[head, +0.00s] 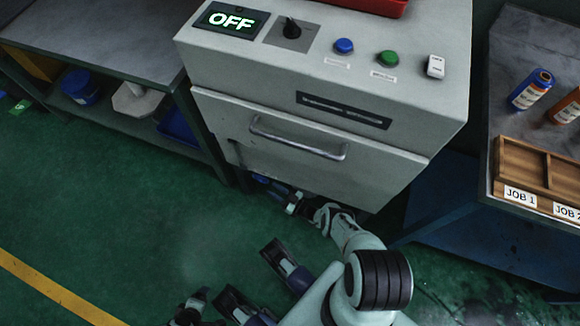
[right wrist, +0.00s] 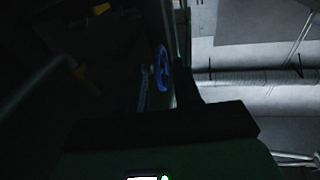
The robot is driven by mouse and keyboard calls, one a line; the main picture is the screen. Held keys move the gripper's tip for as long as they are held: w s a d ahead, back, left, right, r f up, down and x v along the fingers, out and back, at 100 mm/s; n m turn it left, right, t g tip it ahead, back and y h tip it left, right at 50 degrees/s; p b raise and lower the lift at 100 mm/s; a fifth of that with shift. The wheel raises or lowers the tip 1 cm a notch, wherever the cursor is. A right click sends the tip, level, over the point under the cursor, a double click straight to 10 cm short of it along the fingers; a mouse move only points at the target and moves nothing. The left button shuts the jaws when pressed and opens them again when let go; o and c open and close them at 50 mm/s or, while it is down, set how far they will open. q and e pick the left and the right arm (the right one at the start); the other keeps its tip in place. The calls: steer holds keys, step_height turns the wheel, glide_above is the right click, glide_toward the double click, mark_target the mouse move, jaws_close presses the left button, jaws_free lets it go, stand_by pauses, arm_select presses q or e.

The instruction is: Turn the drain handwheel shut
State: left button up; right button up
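The drain handwheel (right wrist: 162,68) is a blue spoked ring in the right wrist view, seen at a slant against the dark. In the head view, only blue bits show under the cabinet's lower edge; I cannot tell wheel from gripper there. My right gripper (head: 281,194) reaches in under the drawer front, partly hidden. In the right wrist view, its dark parts rise beside the wheel; finger gap and contact cannot be made out. My left gripper (head: 256,279) appears low in the head view, with two dark-padded fingers apart and nothing seen between them.
The grey cabinet (head: 240,72) has an OFF display (head: 232,20) and a drawer handle (head: 298,142) above my right arm. A bench (head: 95,40) stands left. A table with a wooden tray (head: 507,160) stands right. Green floor is free at front left.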

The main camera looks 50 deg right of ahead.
steer(key=r+v, duration=0.1)
steer(key=v, duration=0.6)
steer(key=shift+f, duration=0.55)
steer(key=shift+s+a, duration=0.1)
steer(key=shift+s, duration=0.05)
